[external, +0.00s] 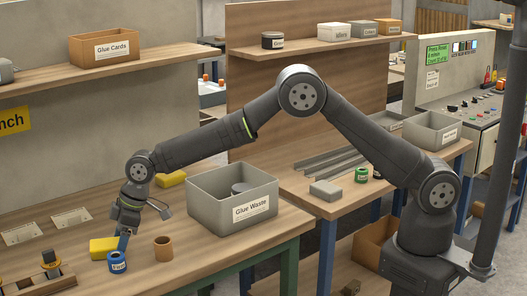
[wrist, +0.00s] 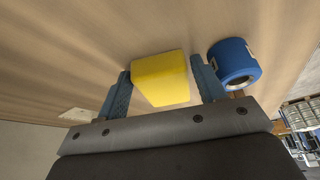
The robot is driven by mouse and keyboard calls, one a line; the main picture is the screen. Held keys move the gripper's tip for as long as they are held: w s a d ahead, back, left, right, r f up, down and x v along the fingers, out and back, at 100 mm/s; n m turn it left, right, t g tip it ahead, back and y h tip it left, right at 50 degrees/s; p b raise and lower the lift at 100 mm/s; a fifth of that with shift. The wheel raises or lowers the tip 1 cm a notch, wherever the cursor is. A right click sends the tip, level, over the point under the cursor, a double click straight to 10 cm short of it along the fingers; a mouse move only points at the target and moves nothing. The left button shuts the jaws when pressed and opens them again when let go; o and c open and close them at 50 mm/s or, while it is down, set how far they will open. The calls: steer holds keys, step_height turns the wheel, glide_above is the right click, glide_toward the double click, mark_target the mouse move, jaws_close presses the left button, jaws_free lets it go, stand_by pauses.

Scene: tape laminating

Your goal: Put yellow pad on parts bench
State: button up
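A yellow pad (external: 103,247) lies on the wooden bench top at the lower left, and it also shows in the wrist view (wrist: 162,80). My gripper (external: 122,238) points down at it. In the wrist view my gripper's (wrist: 162,85) two blue-grey fingers stand on either side of the pad, apart, with narrow gaps beside it. A second yellow pad (external: 171,179) lies farther back, left of the grey bin. A yellow sign (external: 13,121) ending in "nch" is on the left wall; the rest is cut off, so I cannot tell which bench it names.
A blue tape roll (external: 117,262) sits close beside my gripper, right of the pad in the wrist view (wrist: 234,63). A brown roll (external: 163,249) and the grey "Glue Waste" bin (external: 233,199) stand to the right. A wooden tool (external: 48,277) lies front left. Another bench (external: 300,185) stands behind right.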

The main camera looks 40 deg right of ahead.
steer(key=shift+r, duration=0.1)
steer(key=shift+o, duration=0.3)
steer(key=v, duration=1.2)
step_height(320, 180, up, 6)
steer(key=x, duration=1.2)
steer(key=shift+a, duration=0.25)
steer(key=x, duration=0.5)
steer(key=shift+d+f, duration=0.35)
steer(key=shift+s, duration=0.1)
steer(key=c, duration=0.8)
steer(key=shift+r, duration=0.15)
